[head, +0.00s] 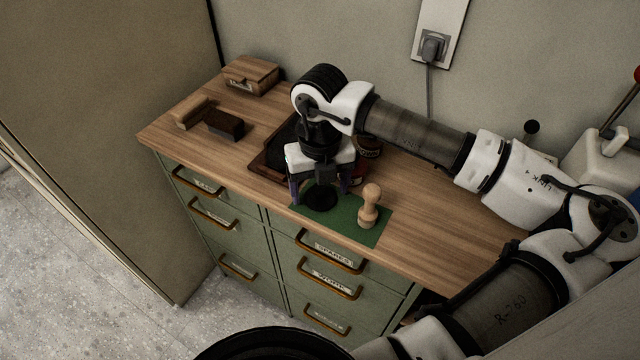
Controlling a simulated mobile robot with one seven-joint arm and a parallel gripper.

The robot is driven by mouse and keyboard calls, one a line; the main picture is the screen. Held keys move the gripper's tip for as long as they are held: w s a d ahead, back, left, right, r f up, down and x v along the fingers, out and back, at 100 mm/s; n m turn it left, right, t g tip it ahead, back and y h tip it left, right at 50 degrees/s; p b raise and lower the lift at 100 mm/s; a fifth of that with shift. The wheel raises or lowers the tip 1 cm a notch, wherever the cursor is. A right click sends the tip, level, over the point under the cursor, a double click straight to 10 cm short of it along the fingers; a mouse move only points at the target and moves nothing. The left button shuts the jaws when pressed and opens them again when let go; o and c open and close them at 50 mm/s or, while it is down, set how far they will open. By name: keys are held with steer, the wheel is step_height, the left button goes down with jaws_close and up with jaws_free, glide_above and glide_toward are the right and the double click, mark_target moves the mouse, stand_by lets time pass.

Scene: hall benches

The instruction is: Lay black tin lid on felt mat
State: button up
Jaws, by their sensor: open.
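The black tin lid (321,199) is a dark round disc lying on the left part of the green felt mat (372,237). The mat lies along the front edge of the wooden top. My gripper (320,193) points down over the lid, its two fingers apart, one to the left and one to the right of the lid. Whether the fingers touch the lid cannot be told. My gripper's body hides the back of the mat.
A pale wooden peg-like piece (369,206) stands on the mat, right of the lid. A brown tray (268,160) and a dark red round tin (369,148) are partly hidden behind my gripper.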

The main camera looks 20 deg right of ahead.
mark_target(321, 187)
step_height(321, 187, up, 12)
steer(key=b, duration=0.2)
steer(key=shift+s, duration=0.1)
stand_by(0.5)
